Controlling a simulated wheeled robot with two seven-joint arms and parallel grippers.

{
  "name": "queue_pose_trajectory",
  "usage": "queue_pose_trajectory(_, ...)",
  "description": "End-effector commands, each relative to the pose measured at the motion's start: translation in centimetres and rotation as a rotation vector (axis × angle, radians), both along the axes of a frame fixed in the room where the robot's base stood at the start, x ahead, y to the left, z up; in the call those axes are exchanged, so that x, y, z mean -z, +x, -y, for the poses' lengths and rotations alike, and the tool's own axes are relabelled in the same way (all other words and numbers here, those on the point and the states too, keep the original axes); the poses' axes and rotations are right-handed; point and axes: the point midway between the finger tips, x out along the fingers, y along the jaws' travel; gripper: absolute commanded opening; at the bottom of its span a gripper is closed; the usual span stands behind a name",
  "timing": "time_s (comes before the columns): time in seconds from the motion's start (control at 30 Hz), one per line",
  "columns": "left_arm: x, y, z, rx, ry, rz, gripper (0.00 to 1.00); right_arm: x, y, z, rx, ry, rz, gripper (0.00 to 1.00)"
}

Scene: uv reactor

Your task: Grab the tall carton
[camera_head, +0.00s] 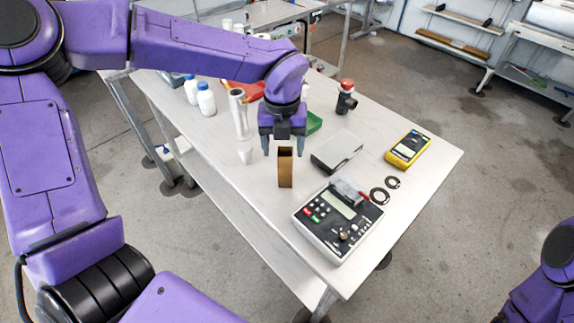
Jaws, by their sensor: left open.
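The tall carton (285,170) is a narrow brown box with a dark open top. It stands upright on the white table, left of the middle of the table's near part. My left gripper (284,152) points down with its two fingers apart, at the carton's top in the picture. Whether the fingertips are beside the carton or behind and above it is hard to tell from this one view. My right arm shows only in part at the lower right corner, and its gripper is out of view.
A grey box (336,151) and a control device with buttons (338,222) lie right of the carton. A small white cup (244,153) and a white cylinder (238,112) stand left.

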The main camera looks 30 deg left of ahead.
Motion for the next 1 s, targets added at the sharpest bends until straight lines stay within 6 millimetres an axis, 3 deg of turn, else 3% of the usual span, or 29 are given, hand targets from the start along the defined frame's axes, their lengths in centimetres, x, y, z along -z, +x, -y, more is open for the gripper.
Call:
queue_pose_trajectory(0.3,4.9,0.3,0.3,0.004,0.002,-0.002,0.69,-1.4,0.0,0.0,0.000,-0.001,0.001,0.50)
queue_pose_trajectory(0.57,5.5,0.4,0.4,0.005,0.000,0.001,0.69,-1.4,0.0,0.0,0.000,0.000,0.000,0.50)
queue_pose_trajectory(0.73,5.5,0.4,0.4,0.005,0.000,0.001,0.17,-1.4,0.0,0.0,0.000,0.000,0.000,0.50)
queue_pose_trajectory(0.87,5.5,0.4,0.4,0.005,0.000,0.001,0.09,-1.4,0.0,0.0,0.000,0.000,0.000,0.50)
queue_pose_trajectory(1.0,5.5,0.4,0.4,0.005,0.000,0.001,0.09,-1.4,0.0,0.0,0.000,0.000,0.000,0.50)
